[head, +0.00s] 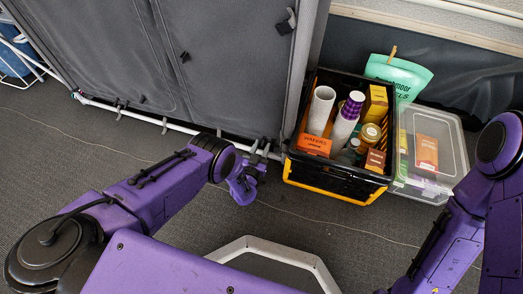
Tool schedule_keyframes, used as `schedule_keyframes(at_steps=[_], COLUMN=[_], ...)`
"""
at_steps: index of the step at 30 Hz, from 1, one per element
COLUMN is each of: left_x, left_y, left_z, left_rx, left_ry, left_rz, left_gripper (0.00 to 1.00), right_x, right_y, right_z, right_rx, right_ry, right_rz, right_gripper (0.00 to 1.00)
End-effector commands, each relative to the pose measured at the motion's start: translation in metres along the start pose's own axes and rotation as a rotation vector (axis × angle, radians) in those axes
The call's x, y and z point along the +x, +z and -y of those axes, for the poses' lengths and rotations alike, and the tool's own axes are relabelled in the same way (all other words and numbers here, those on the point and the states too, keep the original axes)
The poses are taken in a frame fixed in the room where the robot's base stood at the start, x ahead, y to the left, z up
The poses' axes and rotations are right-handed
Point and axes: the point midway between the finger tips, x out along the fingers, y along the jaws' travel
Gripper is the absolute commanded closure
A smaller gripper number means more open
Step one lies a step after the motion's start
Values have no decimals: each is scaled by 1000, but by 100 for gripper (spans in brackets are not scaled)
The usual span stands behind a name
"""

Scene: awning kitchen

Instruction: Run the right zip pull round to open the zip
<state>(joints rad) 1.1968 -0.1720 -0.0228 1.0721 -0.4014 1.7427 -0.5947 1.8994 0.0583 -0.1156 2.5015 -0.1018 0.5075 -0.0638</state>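A grey fabric cabinet (225,75) stands at the back left, and its front panels look closed. A small dark tab (185,57), which looks like a zip pull, hangs on the right panel. A larger black tab or clip (287,22) sits near the cabinet's right edge; I cannot tell which of the two is the right zip pull. My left gripper (250,180) is low in front of the cabinet's bottom right corner, well below both tabs. Its fingers are small and partly hidden, so their opening is unclear. My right arm comes in at the right, but its gripper is not visible.
A black and yellow crate (335,182) of cups, jars and boxes stands right of the cabinet, close to my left gripper. A clear lid or tub (450,150) and a green bag (398,72) are beside it. A white rail (140,114) runs along the cabinet's foot.

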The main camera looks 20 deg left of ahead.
Motion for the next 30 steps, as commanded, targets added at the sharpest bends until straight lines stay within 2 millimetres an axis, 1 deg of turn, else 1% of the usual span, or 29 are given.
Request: schedule_keyframes(at_steps=[7, 8, 9, 11, 30], left_x=[2, 2, 2, 2, 1], left_y=[-1, -1, 0, 0, 0], left_z=[0, 0, 0, 0, 0], left_rx=[0, 0, 0, 0, 0], left_ry=[0, 0, 0, 0, 0], left_rz=[1, 1, 1, 1, 2], left_gripper=[63, 69, 82, 100, 100], right_x=[0, 0, 0, 0, 0], right_y=[1, 1, 1, 1, 1], right_z=[0, 0, 0, 0, 0], right_rx=[-8, -8, -8, -7, -7], right_ry=[0, 0, 0, 0, 0], right_rz=[9, 9, 9, 9, 7], right_gripper=[57, 57, 57, 57, 57])
